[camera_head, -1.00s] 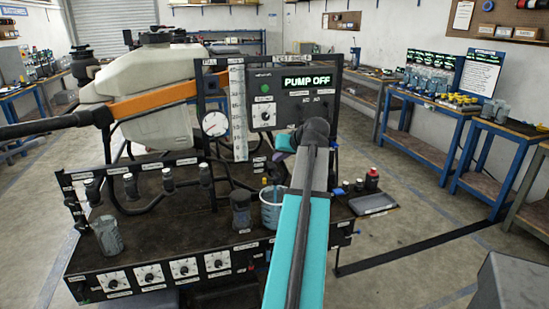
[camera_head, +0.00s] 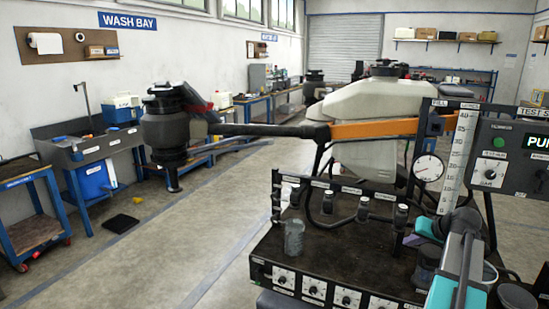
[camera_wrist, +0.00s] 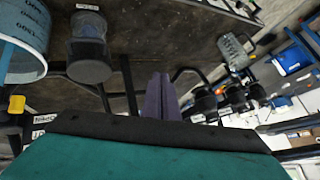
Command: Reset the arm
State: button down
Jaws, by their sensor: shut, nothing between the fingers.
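My gripper (camera_wrist: 160,82) shows in the wrist view as two purple fingers pressed together, with nothing between them. It is above the dark bench top (camera_wrist: 150,30). In the head view my gripper (camera_head: 410,240) is small at the lower right, a teal body with purple fingertips. It sits over the right part of the test bench (camera_head: 335,262), in front of the pressure gauge (camera_head: 428,168). My arm comes up from the lower right corner and partly hides the bench there.
A clear beaker (camera_head: 294,237) stands at the bench's left side, near hanging nozzles (camera_head: 327,203). A dark jar (camera_wrist: 89,48) and blue bucket (camera_wrist: 22,38) are close to my gripper. The drone's arm (camera_head: 270,130) with a motor sticks out left.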

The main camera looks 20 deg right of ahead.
jog(key=w+a+f+n+g+y, duration=0.2)
jog(key=w+a+f, duration=0.2)
jog(key=a+f, duration=0.9)
jog(key=w+a+f+n+g+y, duration=0.2)
jog(key=w+a+f, duration=0.2)
jog(key=a+f, duration=0.9)
jog(key=s+a+f+n+g, duration=0.1)
jog(key=s+a+f, duration=0.1)
jog(key=a+f, duration=0.3)
jog(key=s+a+f+g, duration=0.1)
jog(key=a+f, duration=0.1)
jog(key=a, duration=0.6)
jog(key=s+a+f+n+g, duration=0.2)
jog(key=s+a+f+g, duration=0.3)
jog(key=s+a+f, duration=1)
jog(key=s+f+g+h, duration=0.2)
jog(key=s+f+h, duration=0.1)
jog(key=s, duration=1.3)
jog(key=shift+d+f+n+g, duration=0.3)
jog(key=shift+f+g, duration=0.1)
jog(key=shift+f, duration=0.15)
